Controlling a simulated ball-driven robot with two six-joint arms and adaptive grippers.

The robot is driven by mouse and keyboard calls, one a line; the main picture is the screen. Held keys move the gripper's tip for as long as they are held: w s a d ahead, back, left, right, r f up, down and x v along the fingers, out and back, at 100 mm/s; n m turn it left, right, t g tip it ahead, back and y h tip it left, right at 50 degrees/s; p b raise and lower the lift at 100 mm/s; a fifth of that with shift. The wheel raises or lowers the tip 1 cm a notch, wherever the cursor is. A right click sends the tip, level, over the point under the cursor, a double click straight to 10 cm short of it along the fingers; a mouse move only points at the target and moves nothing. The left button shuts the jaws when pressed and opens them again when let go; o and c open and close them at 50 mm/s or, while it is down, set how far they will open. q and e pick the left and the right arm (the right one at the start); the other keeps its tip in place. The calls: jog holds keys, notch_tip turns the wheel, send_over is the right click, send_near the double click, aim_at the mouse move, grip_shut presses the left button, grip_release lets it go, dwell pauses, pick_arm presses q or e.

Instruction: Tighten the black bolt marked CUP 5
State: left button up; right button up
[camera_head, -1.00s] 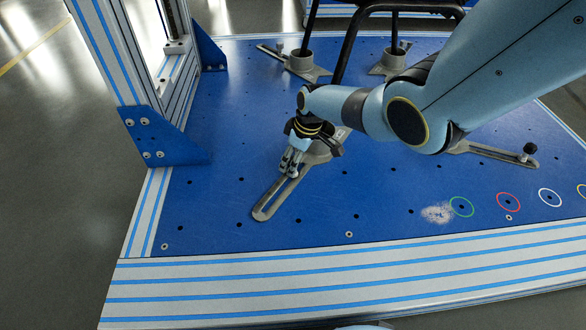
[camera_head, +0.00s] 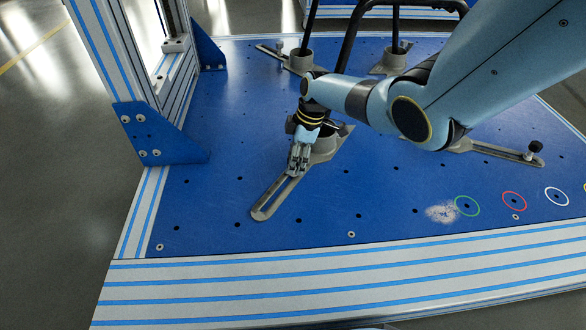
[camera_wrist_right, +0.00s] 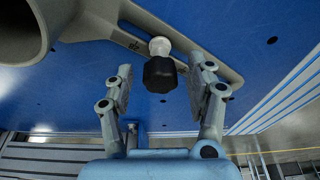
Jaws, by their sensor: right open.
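The black bolt (camera_wrist_right: 160,75) shows in the right wrist view as a faceted black head on a pale round shank. It stands at the slot of a grey slotted bracket (camera_wrist_right: 215,67), which also shows in the head view (camera_head: 264,209). My right gripper (camera_head: 298,166) is over the bracket in the head view and hides the bolt there. In the right wrist view its open fingers (camera_wrist_right: 160,88) are on either side of the black head, with gaps on both sides. My left gripper is not in view.
A grey cup (camera_head: 325,146) joins the bracket beside my gripper. Other cups (camera_head: 301,62) stand behind, holding black chair legs. Another black-headed bolt (camera_head: 535,147) stands at the right. A blue corner plate (camera_head: 160,138) and upright frame are at the left. The front blue deck is clear.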

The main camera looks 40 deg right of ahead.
dwell(0.3)
jog(key=n, duration=0.1)
jog(key=n+b, duration=0.1)
jog(key=shift+f+n+g, duration=0.2)
jog(key=shift+n+g, duration=0.1)
jog(key=shift+n, duration=0.1)
jog(key=shift+r+n+b, duration=0.2)
jog(key=shift+n+b, duration=0.2)
jog(key=shift+n, duration=0.3)
jog(key=shift+c, duration=0.2)
